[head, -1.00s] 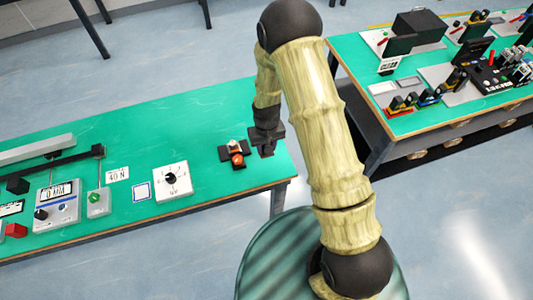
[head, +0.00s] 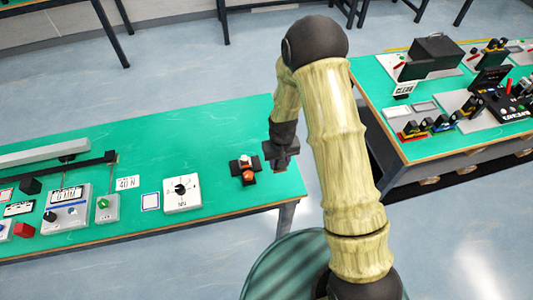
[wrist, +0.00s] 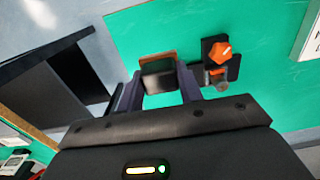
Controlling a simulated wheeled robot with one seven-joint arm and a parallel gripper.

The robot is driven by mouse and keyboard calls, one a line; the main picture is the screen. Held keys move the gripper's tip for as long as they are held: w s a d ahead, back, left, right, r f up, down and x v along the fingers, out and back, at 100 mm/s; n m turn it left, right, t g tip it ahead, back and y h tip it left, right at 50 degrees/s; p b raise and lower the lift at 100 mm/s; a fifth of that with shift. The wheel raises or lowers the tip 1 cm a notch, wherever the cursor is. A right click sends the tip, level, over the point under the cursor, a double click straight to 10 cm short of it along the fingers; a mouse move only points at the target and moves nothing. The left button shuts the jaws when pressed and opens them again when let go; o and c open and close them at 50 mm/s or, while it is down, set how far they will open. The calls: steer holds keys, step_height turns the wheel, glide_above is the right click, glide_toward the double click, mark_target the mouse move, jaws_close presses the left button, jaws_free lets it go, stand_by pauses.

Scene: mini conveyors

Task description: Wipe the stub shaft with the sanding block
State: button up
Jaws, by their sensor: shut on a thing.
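The sanding block (wrist: 158,76), dark grey with a brown edge, sits between the two fingers of my gripper (wrist: 160,90) in the wrist view. My gripper is shut on it. In the head view my gripper (head: 281,160) is just right of a small black fixture (head: 236,167) near the bench's right end; the block cannot be made out there. The fixture has an orange knob (wrist: 221,52) and a short grey cylinder, seemingly the stub shaft (wrist: 221,84). In the wrist view they lie right of the block, and a gap shows between block and fixture.
A white dial box (head: 182,192) stands left of the fixture on the green bench (head: 190,130). Meters and a rail are further left. A second bench (head: 385,110) with several devices is at right, across a floor gap. The green top behind the fixture is clear.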

steer(key=w+d+f+m, duration=0.1)
steer(key=d+f+m, duration=0.2)
steer(key=d, duration=1)
steer(key=shift+w+f, duration=0.15)
steer(key=shift+w, duration=0.25)
